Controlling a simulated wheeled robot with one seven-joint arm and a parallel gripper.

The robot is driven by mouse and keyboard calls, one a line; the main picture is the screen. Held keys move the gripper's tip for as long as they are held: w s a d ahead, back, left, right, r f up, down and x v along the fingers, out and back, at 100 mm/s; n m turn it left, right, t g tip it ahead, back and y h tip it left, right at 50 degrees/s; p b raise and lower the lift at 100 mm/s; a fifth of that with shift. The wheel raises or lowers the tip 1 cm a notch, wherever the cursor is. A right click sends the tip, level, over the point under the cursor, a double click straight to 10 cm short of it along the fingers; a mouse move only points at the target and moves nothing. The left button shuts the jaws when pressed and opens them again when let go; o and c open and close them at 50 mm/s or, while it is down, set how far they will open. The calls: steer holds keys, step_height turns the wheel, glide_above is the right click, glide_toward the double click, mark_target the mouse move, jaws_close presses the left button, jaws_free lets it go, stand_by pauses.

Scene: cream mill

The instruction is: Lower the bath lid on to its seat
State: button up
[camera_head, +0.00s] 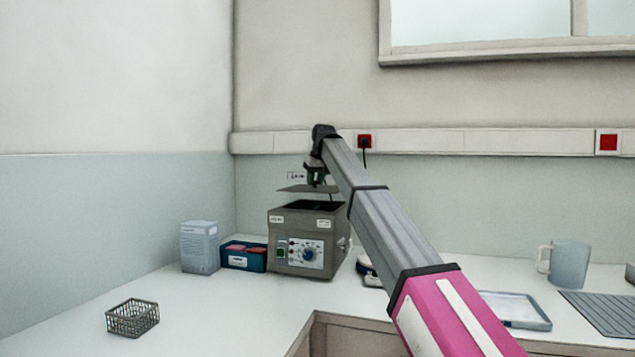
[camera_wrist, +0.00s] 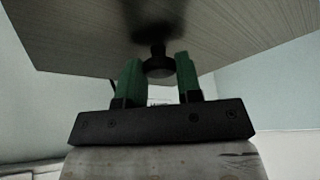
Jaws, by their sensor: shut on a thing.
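The bath (camera_head: 293,255) is a grey box with a control panel and blue knob, standing on the counter against the back wall. Its top is open and dark inside. The bath lid (camera_head: 297,189) is a thin grey plate held above the opening, with a gap between them. My gripper (camera_head: 315,180) is above the lid. In the wrist view my gripper (camera_wrist: 159,75) has its green fingers shut on the lid's dark knob (camera_wrist: 158,66), and the lid's flat face (camera_wrist: 80,40) fills the top of the picture. The seat itself is hard to make out.
A pale carton (camera_head: 199,248) and a blue box (camera_head: 243,256) stand left of the bath. A wire basket (camera_head: 132,318) is at the front left. A mug (camera_head: 565,265) and a tray (camera_head: 515,310) are to the right.

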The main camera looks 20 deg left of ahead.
mark_target(316, 188)
steer(key=shift+f, duration=2.35)
steer(key=shift+f, duration=0.45)
stand_by(0.4)
steer(key=o, duration=1.4)
steer(key=shift+o, duration=0.2)
steer(key=shift+r, duration=1.5)
steer(key=shift+r, duration=1.5)
